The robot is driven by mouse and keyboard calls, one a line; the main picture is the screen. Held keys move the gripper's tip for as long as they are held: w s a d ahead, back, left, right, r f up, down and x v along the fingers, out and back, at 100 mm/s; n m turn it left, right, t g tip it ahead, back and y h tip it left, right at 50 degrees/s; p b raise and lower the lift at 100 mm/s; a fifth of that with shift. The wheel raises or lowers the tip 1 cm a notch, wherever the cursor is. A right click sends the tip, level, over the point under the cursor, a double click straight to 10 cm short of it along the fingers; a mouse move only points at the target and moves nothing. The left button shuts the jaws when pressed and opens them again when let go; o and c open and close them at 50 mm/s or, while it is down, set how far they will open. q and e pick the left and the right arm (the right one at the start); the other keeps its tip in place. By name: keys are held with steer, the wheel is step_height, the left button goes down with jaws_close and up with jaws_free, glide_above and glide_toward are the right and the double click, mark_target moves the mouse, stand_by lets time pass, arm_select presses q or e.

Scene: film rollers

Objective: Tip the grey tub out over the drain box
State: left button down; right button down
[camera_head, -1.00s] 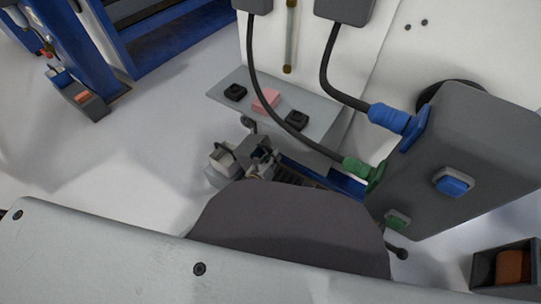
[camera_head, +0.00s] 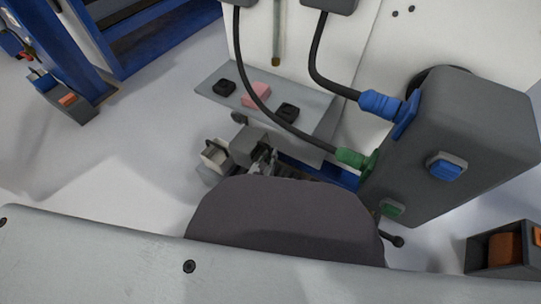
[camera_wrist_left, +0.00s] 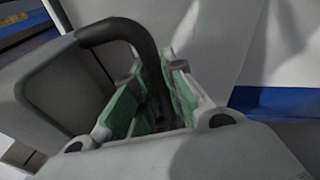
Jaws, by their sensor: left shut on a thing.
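In the left wrist view the grey tub (camera_wrist_left: 62,88) is at the left, its open side showing a dark inside. My left gripper (camera_wrist_left: 152,85), with green finger pads, is shut on its dark curved handle (camera_wrist_left: 122,30). In the head view my left gripper (camera_head: 262,164) is small and partly hidden, beside a dark grey block-like shape (camera_head: 250,141) below the shelf; I cannot tell whether that shape is the tub or part of my wrist. I cannot identify the drain box with certainty. My right gripper is not in view.
A grey shelf (camera_head: 312,103) holds a pink block (camera_head: 257,94) and two black pieces. A large dark cabinet (camera_head: 450,130) with blue and green hose plugs stands at the right. A small open dark box (camera_head: 482,262) holds orange-brown things.

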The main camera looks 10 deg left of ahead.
arm_select(q)
steer(key=shift+r+n, duration=0.15)
steer(key=shift+n, duration=0.35)
steer(key=shift+r+n+g+h, duration=0.15)
steer(key=shift+n+g+h, duration=0.2)
steer(key=shift+n, duration=0.65)
steer(key=shift+r+n+h+p, duration=0.15)
steer(key=shift+n+h+p, duration=0.25)
steer(key=shift+n, duration=0.7)
steer(key=n+h, duration=0.1)
steer(key=n, duration=0.1)
steer(key=n+g+h, duration=0.1)
steer(key=n, duration=0.1)
steer(key=shift+r+n, duration=0.4)
steer(key=shift+r+n+h+p, duration=0.2)
steer(key=shift+n+h+p, duration=0.25)
steer(key=shift+n, duration=0.75)
